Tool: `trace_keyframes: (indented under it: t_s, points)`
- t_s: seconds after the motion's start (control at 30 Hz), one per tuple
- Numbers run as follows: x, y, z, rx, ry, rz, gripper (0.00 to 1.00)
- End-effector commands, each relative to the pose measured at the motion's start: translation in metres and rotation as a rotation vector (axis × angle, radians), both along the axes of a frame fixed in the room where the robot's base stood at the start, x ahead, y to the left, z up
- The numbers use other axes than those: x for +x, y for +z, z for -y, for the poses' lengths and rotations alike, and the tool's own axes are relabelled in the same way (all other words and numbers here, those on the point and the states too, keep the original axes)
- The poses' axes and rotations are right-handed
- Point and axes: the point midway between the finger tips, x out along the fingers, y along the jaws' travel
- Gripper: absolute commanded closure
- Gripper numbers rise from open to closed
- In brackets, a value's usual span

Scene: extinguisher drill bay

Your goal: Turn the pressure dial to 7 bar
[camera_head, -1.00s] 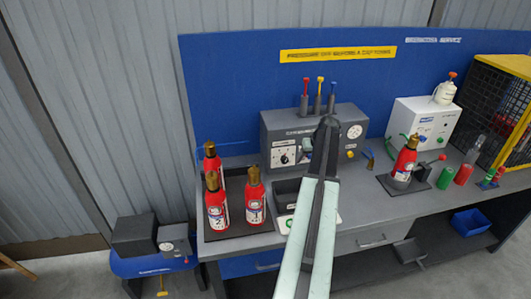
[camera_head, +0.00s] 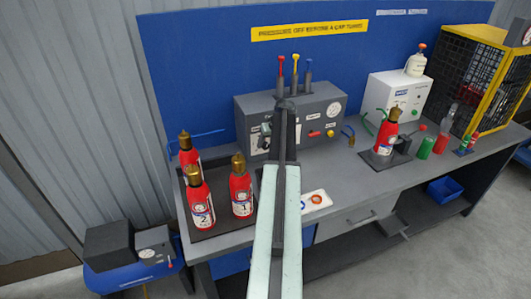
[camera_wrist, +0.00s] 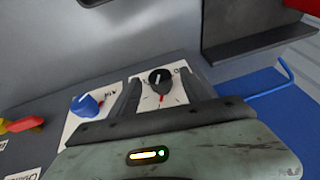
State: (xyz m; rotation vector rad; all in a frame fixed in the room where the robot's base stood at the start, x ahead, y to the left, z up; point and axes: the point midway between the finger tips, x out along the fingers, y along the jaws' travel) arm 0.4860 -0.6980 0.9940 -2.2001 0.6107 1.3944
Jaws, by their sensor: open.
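In the wrist view a black dial knob (camera_wrist: 159,78) with a light pointer line sits on a white plate with markings. My gripper (camera_wrist: 163,90) is open, its two dark fingers on either side of the plate with the knob between them. I cannot tell whether they touch the knob. The scale is too small to read. In the head view the dial's white plate (camera_head: 254,142) shows on the left of the grey control box (camera_head: 325,100). My arm hides part of the box, and the gripper is hard to make out there.
A blue knob (camera_wrist: 85,106) is beside the dial in the wrist view. Red extinguishers (camera_head: 241,192) stand in a tray at the left front.

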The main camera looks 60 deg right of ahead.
Motion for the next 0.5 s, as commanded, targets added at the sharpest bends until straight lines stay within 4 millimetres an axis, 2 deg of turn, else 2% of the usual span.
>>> trace_keyframes:
  t_s: [0.03,0.07,0.33,0.5]
  points:
    - [0.0031,-0.0116,0.0012,0.000,0.000,0.000,0.45]
    - [0.0041,-0.0129,0.0013,0.000,0.000,0.000,0.45]
    - [0.0053,-0.0107,0.0010,0.000,0.000,0.000,0.45]
    - [0.0055,-0.0107,0.0008,0.000,0.001,0.000,0.92]
